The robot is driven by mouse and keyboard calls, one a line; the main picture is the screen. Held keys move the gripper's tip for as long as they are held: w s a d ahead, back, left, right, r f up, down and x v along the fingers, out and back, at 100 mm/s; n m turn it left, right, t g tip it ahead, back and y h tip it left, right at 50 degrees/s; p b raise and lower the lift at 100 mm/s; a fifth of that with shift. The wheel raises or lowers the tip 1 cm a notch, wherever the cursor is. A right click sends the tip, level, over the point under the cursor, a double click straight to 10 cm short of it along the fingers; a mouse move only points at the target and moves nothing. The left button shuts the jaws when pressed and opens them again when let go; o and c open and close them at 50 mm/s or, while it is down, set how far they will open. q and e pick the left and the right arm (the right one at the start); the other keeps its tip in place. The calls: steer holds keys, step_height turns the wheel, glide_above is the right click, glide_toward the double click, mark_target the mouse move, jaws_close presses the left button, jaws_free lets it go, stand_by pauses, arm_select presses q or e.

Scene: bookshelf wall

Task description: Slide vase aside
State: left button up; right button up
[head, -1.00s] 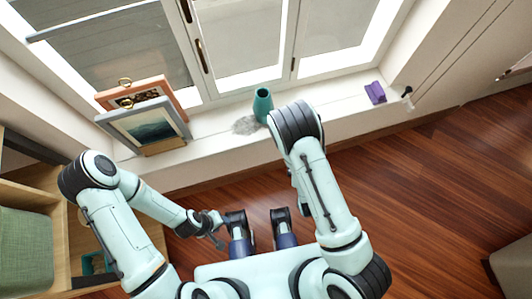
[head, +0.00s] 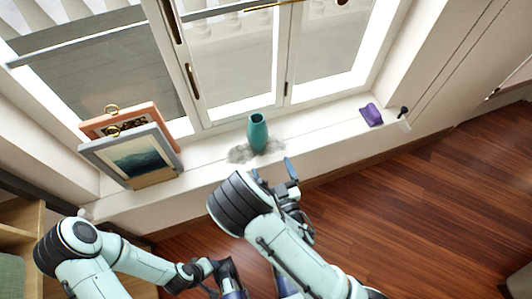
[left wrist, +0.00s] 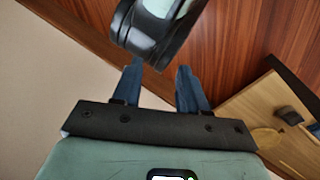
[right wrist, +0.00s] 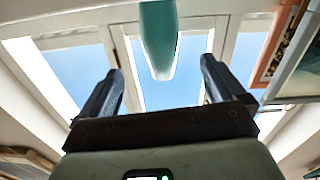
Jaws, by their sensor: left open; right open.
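The teal vase (head: 258,132) stands upright on the white window sill, with a grey dusty patch (head: 240,154) around its base. My right gripper (head: 274,174) is open and empty in front of the sill, just below the vase in the head view. In the right wrist view the vase (right wrist: 158,38) shows beyond and between the spread fingers of that gripper (right wrist: 161,65), seen from low down; I see no contact. My left gripper (left wrist: 158,70) is open and empty, low over the floor, away from the vase. Its fingers are partly hidden in the head view.
Two leaning picture frames (head: 135,160) stand on the sill left of the vase. A purple object (head: 371,114) sits to its right, near a dark handle (head: 403,112). The sill between vase and purple object is clear. Windows rise behind.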

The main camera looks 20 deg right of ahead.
mark_target(261, 143)
arm_select(q)
steer(key=w+a+f+t+b, duration=0.2)
steer(key=w+a+f+b, duration=0.1)
steer(key=w+f, duration=0.15)
arm_select(e)
steer(key=w+b, duration=0.1)
steer(key=w, duration=0.1)
steer(key=w+b, duration=0.2)
steer(key=w, duration=0.1)
steer(key=shift+w+a+f, duration=0.1)
steer(key=shift+f, duration=0.1)
steer(key=w+b, duration=0.1)
steer(key=w, duration=0.6)
steer(key=shift+w+r, duration=0.15)
steer(key=shift+w, duration=0.25)
arm_select(q)
steer(key=s+a+f+g+y, duration=0.1)
steer(key=s+f+g, duration=0.1)
steer(key=s+f, duration=0.3)
steer(key=shift+f+n+g, duration=0.3)
steer(key=shift+f+n, duration=0.05)
steer(key=shift+n, duration=0.05)
